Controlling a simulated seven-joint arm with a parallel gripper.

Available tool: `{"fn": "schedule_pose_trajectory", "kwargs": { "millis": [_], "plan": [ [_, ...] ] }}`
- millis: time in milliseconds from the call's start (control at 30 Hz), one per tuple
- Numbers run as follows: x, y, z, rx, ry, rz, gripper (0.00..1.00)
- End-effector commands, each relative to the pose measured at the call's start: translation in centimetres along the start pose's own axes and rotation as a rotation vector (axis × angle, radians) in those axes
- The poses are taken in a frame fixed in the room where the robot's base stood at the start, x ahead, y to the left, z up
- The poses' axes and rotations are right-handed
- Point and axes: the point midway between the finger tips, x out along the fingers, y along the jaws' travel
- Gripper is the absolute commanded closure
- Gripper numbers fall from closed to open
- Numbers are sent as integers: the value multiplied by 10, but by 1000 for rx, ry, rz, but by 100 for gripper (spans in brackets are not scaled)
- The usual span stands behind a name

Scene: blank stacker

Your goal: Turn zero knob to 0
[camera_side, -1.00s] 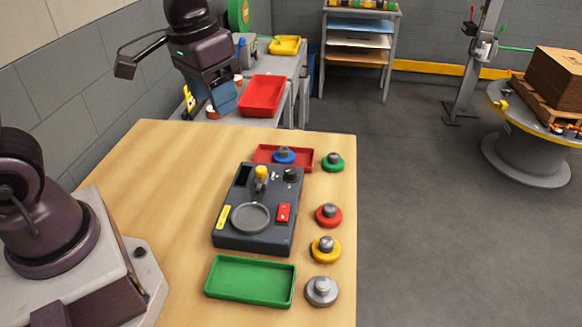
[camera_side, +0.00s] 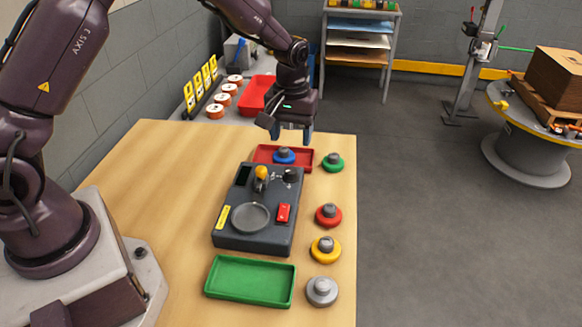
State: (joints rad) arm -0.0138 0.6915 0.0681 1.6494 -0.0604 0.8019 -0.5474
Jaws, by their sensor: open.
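The dark tester box (camera_side: 267,236) stands in the middle of the wooden table. A small black knob (camera_side: 291,175) sits at its back right corner and looks like the zero knob. Faint light marks lie beside it, too small to read, so its setting cannot be told. My gripper (camera_side: 291,137) is open and empty, fingers pointing down. It hangs above the back edge of the table, over the red tray and behind the knob, apart from it.
A yellow-topped lever (camera_side: 261,175), a grey round pan (camera_side: 251,217) and a red switch (camera_side: 284,212) are on the box. A red tray (camera_side: 306,164) holds a blue-based weight (camera_side: 284,156). Several knobbed weights line the right edge. A green tray (camera_side: 250,294) lies in front.

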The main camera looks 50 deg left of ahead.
Motion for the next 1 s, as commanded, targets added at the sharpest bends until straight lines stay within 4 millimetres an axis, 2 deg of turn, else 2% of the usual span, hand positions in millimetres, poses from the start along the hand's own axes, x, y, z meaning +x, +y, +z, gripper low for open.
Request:
{"fn": "schedule_pose_trajectory", "kwargs": {
  "millis": [33, 200, 400, 600, 867, 967, 1000],
  "plan": [
    [13, -1, 1, 0, -5, -3, 41],
    [49, -1, 1, 1, -5, -3, 41],
    [80, 0, 1, 3, -2, -1, 41],
    [93, 0, 1, 3, -1, 0, 41],
    [94, 0, 0, 3, 0, 0, 41],
    [94, 0, 0, 3, 0, 0, 59],
    [94, 0, 0, 3, 0, 0, 68]
  ]
}}
